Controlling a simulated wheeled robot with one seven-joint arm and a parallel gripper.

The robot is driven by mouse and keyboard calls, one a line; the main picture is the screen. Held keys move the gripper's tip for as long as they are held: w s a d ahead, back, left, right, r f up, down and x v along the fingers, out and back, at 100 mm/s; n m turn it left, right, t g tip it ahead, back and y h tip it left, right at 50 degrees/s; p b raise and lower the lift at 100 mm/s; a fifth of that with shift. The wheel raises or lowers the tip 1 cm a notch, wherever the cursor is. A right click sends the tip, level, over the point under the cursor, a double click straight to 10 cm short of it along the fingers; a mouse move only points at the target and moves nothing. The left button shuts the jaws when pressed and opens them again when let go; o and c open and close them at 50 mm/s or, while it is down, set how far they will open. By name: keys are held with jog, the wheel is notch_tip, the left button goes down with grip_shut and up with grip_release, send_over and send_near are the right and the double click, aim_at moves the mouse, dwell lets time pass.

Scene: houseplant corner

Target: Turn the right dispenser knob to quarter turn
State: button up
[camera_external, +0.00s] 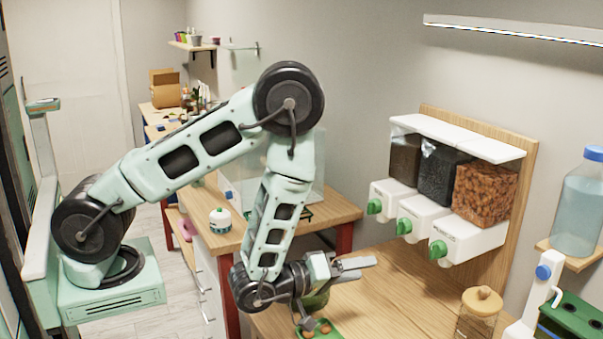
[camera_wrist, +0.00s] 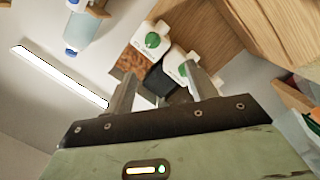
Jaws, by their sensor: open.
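The right dispenser (camera_external: 468,238) is a white box under a clear bin of brown chunks. Its green knob (camera_external: 438,250) faces out to the left; its turn angle is too small to tell. In the wrist view this knob (camera_wrist: 152,40) shows at upper middle, beyond the fingers. The middle knob (camera_external: 404,226) and left knob (camera_external: 374,206) are also green. In the wrist view the middle knob (camera_wrist: 183,69) is partly covered by a finger. My gripper (camera_external: 368,267) is open and empty, left of the right knob and apart from it.
A wooden board (camera_external: 518,190) backs the dispensers above the wooden counter (camera_external: 400,305). A lidded jar (camera_external: 480,312) stands at the counter's right. A blue-capped bottle (camera_external: 578,205) is on a shelf at far right.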

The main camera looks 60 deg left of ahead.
jog(key=p, duration=0.7)
send_near(431, 251)
jog(key=shift+t+h, duration=0.3)
jog(key=shift+t, duration=0.1)
jog(key=w, duration=0.5)
jog(key=w+f, duration=0.1)
jog(key=w, duration=0.1)
jog(key=shift+w+d, duration=0.4)
jog(key=shift+w+d+f, duration=0.1)
jog(key=shift+w, duration=0.65)
jog(key=c, duration=1)
